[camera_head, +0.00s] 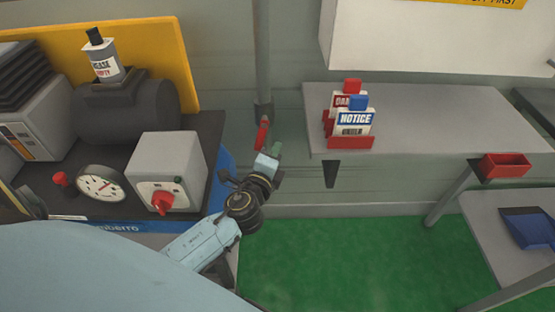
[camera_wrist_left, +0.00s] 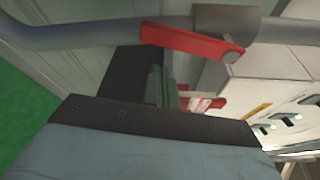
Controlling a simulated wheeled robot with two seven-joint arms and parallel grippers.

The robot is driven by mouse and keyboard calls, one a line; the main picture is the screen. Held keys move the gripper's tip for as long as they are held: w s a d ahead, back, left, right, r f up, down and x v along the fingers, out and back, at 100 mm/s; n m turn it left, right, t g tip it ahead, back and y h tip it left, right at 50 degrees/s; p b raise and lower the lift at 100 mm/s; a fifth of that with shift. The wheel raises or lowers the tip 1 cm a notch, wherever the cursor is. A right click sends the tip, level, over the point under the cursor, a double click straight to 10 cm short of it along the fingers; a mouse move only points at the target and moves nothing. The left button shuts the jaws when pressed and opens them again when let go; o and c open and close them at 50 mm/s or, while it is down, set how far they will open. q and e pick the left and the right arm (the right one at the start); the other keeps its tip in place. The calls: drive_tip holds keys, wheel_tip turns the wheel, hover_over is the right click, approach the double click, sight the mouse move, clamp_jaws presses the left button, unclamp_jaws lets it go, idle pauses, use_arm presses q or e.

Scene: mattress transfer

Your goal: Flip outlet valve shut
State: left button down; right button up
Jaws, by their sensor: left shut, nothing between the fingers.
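The outlet valve's red lever (camera_head: 262,135) hangs at the lower end of a grey vertical pipe (camera_head: 262,60) in the head view. In the left wrist view the red lever (camera_wrist_left: 185,42) lies close beside the grey pipe (camera_wrist_left: 100,33), at a slight angle to it, with its pivot below the collar (camera_wrist_left: 228,22). My left gripper (camera_head: 276,150) is shut and empty, just right of and below the lever. In the wrist view its fingers (camera_wrist_left: 155,85) point up toward the lever; contact is unclear. My right gripper is not in view.
Left is a compressor bench with a gauge (camera_head: 101,184) and a grey box with a red knob (camera_head: 165,165). Right is a grey shelf (camera_head: 440,115) with a red tag holder (camera_head: 350,142). Green floor (camera_head: 320,260) is clear.

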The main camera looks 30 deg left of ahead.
use_arm(q)
drive_tip(key=shift+s+a+r, duration=0.35)
drive_tip(key=shift+s+a, duration=0.25)
drive_tip(key=shift+a, duration=0.25)
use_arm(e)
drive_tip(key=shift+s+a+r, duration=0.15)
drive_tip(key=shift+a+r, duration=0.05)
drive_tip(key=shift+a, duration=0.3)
